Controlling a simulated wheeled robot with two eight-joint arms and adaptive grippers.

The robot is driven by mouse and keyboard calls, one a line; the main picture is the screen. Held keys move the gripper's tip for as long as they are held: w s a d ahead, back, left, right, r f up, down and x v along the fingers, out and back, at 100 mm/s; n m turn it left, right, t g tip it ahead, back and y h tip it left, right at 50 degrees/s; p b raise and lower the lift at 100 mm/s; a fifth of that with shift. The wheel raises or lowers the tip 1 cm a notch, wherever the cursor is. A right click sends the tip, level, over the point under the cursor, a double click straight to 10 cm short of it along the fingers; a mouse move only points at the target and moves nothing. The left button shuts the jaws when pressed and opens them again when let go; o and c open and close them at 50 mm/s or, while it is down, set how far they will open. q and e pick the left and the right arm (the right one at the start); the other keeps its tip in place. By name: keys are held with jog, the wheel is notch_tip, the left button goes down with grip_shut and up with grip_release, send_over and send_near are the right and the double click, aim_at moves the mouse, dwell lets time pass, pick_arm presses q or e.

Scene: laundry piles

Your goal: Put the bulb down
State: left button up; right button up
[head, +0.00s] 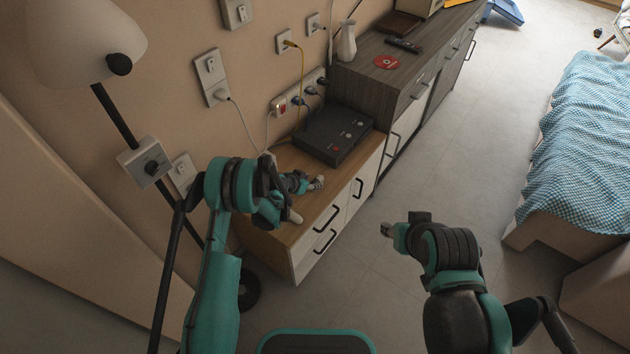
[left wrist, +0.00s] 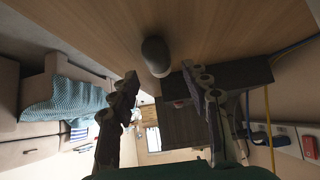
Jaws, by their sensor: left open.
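In the left wrist view the bulb (left wrist: 156,57) is a rounded grey shape on the wooden cabinet top (left wrist: 210,25). It lies just past the fingertips of my left gripper (left wrist: 160,85), in the gap between them. The two fingers are spread and neither touches the bulb. In the head view my left gripper (head: 302,198) is low over the cabinet top (head: 290,158). Small pale shapes show at its fingers there, and I cannot tell bulb from fingertip. My right gripper (head: 388,230) hangs over the floor; its jaws are too small to read.
A black box (head: 335,135) stands just beyond the left gripper, near wall sockets and cords. A dark cabinet (head: 400,75) with a white vase (head: 346,42) and red disc (head: 387,62) continues behind. A bed (head: 585,140) is at right. The floor between is clear.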

pick_arm(q)
jog(key=s+a+r+n+y+p, duration=0.1)
jog(key=s+a+r, duration=0.3)
jog(key=r, duration=0.6)
jog(key=s+a+r+n+y, duration=0.1)
jog(key=s+a+r, duration=0.1)
jog(key=s+r, duration=0.6)
jog(key=s+a+r+n+p, duration=0.1)
jog(key=s+a+r, duration=0.15)
jog(key=r, duration=0.85)
jog(key=s+a+r+n+y, duration=0.1)
jog(key=s+a+r, duration=0.1)
jog(key=s, duration=0.5)
jog(key=s+a+r+n+y, duration=0.1)
jog(key=s+a+r, duration=0.1)
jog(key=s, duration=0.6)
jog(key=s+a+r+n+y, duration=0.1)
jog(key=s+a+r+n, duration=0.1)
jog(key=s, duration=0.6)
jog(key=shift+a+r+y, duration=0.2)
jog(key=shift+r+y, duration=0.1)
jog(key=shift+r, duration=0.1)
